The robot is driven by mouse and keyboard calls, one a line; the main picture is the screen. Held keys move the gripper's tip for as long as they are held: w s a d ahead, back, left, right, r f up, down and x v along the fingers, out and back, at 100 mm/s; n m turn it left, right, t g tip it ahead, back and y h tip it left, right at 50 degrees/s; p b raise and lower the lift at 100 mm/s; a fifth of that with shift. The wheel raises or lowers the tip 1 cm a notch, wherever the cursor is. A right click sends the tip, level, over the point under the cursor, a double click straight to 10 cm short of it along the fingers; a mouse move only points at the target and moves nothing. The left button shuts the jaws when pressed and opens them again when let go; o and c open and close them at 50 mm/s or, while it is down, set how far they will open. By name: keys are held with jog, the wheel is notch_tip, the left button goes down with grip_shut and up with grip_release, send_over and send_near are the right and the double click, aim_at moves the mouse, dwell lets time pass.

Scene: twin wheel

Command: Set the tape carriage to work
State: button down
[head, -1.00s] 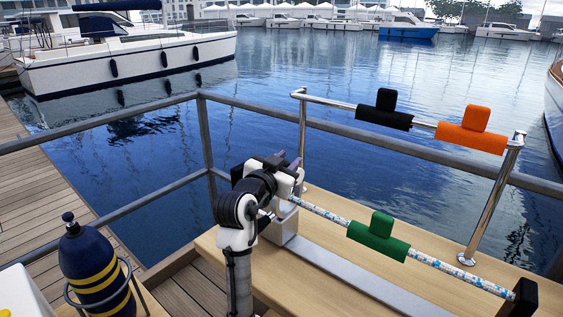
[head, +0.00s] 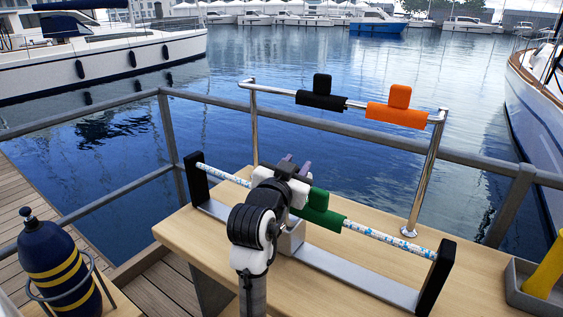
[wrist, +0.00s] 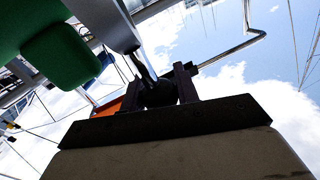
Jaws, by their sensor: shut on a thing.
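The pale grey tape carriage (head: 290,238) sits on the flat metal rail, mostly behind my arm. In the wrist view its pale body (wrist: 112,25) carries a dark stem with a ball knob (wrist: 158,93). My gripper (head: 296,165) is shut on that knob; its dark fingers (wrist: 160,88) stand either side of it. A blue-and-white patterned rod (head: 375,234) runs between two black end posts. A green sleeve with a tab (head: 323,212) is on the rod, just right of my gripper. Whether carriage and sleeve touch is hidden.
A black tabbed piece (head: 321,94) and an orange one (head: 397,108) hang on the chrome rail behind. A grey tray (head: 528,285) with a yellow object stands at the right. A banded navy bottle (head: 55,262) stands at the left. The right half of the rod is clear.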

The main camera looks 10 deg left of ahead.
jog(key=shift+s+d+f, duration=0.1)
jog(key=shift+s+d, duration=0.1)
jog(key=shift+d, duration=0.4)
jog(key=c, duration=1.1)
grip_release()
jog(key=shift+d, duration=0.15)
jog(key=shift+o, duration=0.2)
jog(key=shift+s, duration=0.1)
